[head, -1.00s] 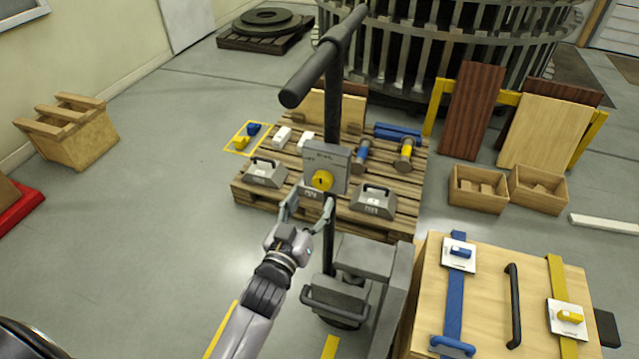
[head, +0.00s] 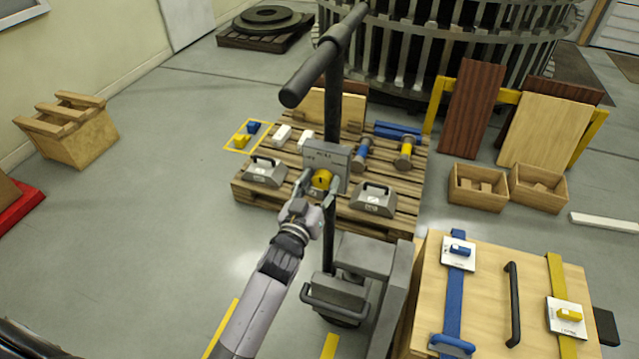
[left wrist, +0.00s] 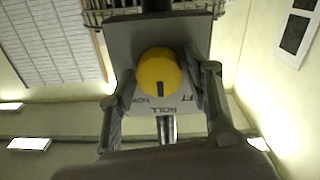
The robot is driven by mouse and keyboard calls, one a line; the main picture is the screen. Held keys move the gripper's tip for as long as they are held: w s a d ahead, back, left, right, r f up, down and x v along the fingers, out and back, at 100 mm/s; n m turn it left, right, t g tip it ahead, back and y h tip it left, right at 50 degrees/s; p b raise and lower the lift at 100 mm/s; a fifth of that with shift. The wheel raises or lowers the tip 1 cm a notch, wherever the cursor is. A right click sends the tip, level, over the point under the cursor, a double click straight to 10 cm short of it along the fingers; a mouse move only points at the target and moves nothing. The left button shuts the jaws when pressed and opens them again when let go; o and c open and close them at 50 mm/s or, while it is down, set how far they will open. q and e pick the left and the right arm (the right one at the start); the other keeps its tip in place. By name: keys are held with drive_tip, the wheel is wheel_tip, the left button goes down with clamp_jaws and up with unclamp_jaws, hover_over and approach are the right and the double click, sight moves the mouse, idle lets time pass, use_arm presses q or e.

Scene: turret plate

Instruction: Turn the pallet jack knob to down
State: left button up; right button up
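The yellow knob (head: 321,179) sits on the grey control plate (head: 338,158) on the pallet jack's black mast. In the left wrist view the round yellow knob (left wrist: 159,73) has a dark mark at its lower edge, and lettering including "ROLL" shows on the plate (left wrist: 143,32) below it. My left gripper (head: 318,184) is at the knob with its fingers spread, one on each side. In the left wrist view the left gripper (left wrist: 160,85) shows gaps between its fingers and the knob. My right gripper is not in view.
The jack's black handle bar (head: 325,55) rises above the plate. A wooden pallet (head: 400,215) with grey weights (head: 373,199) and spools stands behind it. A wooden crate (head: 490,290) with blue and yellow straps is at lower right. Open floor lies left.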

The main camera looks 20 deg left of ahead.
use_arm(q)
drive_tip(key=c, duration=0.8)
drive_tip(key=shift+o, duration=0.2)
drive_tip(key=shift+m, duration=0.3)
drive_tip(key=m+p, duration=0.1)
drive_tip(key=m, duration=0.2)
drive_tip(key=shift+p, duration=0.4)
drive_tip(key=m, duration=0.3)
drive_tip(key=shift+m+p, duration=0.4)
drive_tip(key=shift+m, duration=1.1)
